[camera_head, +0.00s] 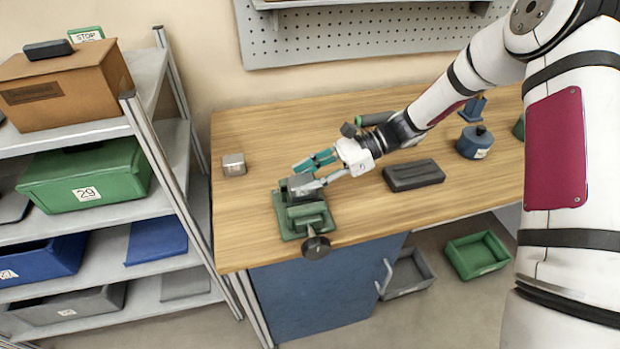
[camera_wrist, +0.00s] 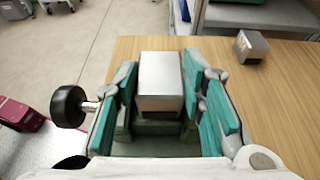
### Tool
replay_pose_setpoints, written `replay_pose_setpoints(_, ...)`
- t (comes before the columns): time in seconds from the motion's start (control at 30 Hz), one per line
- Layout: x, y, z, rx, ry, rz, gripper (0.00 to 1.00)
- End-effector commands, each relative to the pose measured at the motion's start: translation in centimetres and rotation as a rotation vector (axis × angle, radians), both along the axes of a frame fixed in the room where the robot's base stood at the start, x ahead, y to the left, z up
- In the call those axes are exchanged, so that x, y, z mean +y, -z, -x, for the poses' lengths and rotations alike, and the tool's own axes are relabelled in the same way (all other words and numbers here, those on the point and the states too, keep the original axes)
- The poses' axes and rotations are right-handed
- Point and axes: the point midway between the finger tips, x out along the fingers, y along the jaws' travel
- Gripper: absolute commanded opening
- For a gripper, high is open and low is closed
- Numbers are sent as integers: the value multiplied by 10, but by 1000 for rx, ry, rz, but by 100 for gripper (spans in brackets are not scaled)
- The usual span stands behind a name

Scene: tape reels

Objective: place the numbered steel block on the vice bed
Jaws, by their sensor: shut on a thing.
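My gripper (camera_head: 303,178) is shut on a grey steel block (camera_head: 299,184), with one teal-padded finger on each side. In the wrist view the block (camera_wrist: 161,75) sits upright and level between the fingers. The green vice (camera_head: 304,215) stands near the front left of the bench, its dark handle knob over the front edge. The held block is at the vice's upper, back part; I cannot tell whether it touches the bed. No number is readable on the held block. A second steel block (camera_head: 234,164) stands apart on the bench at left.
The wooden bench (camera_head: 250,125) has free room behind the vice. A dark grey case (camera_head: 413,175) lies right of it, with a blue canister (camera_head: 474,142) further right. A shelf rack with bins (camera_head: 85,177) stands left. A pegboard (camera_head: 350,32) is behind.

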Motion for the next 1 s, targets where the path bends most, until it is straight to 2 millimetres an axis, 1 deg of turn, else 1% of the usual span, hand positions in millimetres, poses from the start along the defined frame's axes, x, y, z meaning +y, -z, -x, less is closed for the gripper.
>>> replay_pose_setpoints(0.13,1,10,0,-2,0,-1,0)
replay_pose_setpoints(0.5,0,14,-1,-2,0,-1,0)
replay_pose_setpoints(0.53,0,14,0,-2,0,0,41)
replay_pose_setpoints(0.57,0,14,0,-2,0,0,48)
replay_pose_setpoints(0.6,0,14,0,-2,0,0,57)
replay_pose_setpoints(0.87,0,14,0,-2,0,0,57)
replay_pose_setpoints(1.0,-2,10,-1,-3,2,1,57)
